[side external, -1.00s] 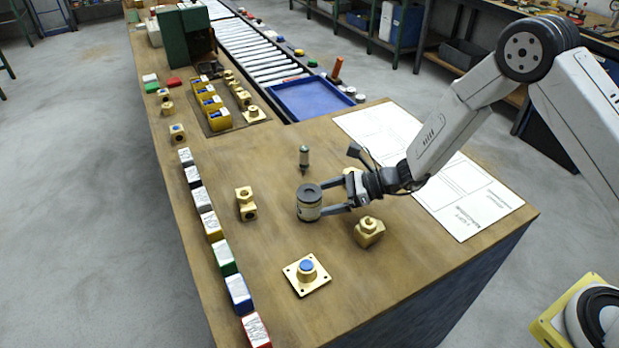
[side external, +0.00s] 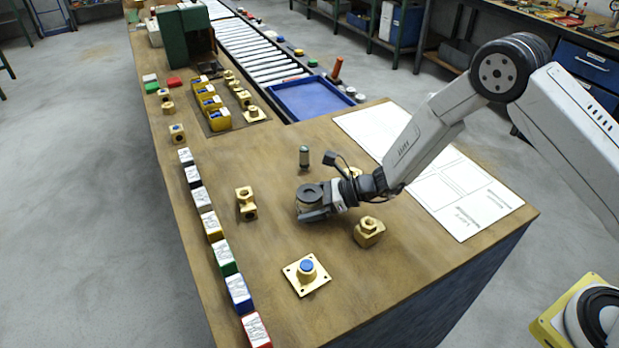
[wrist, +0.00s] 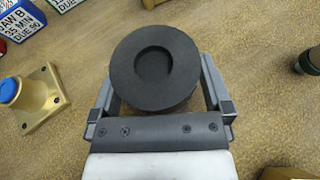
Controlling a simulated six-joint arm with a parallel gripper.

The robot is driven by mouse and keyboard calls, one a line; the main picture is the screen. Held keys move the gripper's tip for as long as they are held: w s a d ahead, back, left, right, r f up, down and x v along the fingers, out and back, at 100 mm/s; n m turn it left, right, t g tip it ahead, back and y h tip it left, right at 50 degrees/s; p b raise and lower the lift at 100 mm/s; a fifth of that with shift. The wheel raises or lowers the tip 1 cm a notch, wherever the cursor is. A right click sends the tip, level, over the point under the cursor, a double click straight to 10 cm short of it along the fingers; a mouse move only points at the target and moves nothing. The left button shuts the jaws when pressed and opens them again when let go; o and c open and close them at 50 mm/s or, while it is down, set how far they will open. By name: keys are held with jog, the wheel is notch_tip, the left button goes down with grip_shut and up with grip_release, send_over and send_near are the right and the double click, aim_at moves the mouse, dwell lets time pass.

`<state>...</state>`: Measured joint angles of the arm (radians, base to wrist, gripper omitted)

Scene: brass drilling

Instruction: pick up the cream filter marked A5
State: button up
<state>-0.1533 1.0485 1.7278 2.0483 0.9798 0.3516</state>
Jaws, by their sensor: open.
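The filter (side external: 308,192) is a short upright cylinder with a dark round top, standing on the wooden bench. Its cream body is mostly hidden behind my gripper (side external: 314,208), and no A5 mark is readable. In the wrist view, the filter's black top (wrist: 153,68) with its round recess faces the camera. My gripper (wrist: 157,82) is open there, with one finger on the left and one on the right of the filter. Narrow gaps seem to show on both sides, but contact is hard to judge.
A brass fitting (side external: 368,232) stands close to the right of my gripper, and another (side external: 246,204) to the left. A brass plate with a blue button (side external: 306,273) lies in front. A small dark green-topped cylinder (side external: 304,157) stands behind. Labelled blocks (side external: 224,257) line the left edge.

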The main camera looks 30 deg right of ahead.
jog(key=c, duration=1.1)
jog(key=shift+r, duration=0.15)
jog(key=shift+r, duration=0.8)
jog(key=s+d+r, duration=0.1)
jog(key=s+r, duration=0.2)
jog(key=s, duration=0.1)
jog(key=s+d+r, duration=0.2)
jog(key=s+r, duration=0.2)
jog(key=s+d+r, duration=0.1)
jog(key=s+r, duration=0.3)
jog(key=s, duration=0.1)
jog(key=shift+s+d, duration=0.1)
jog(key=shift+d, duration=0.15)
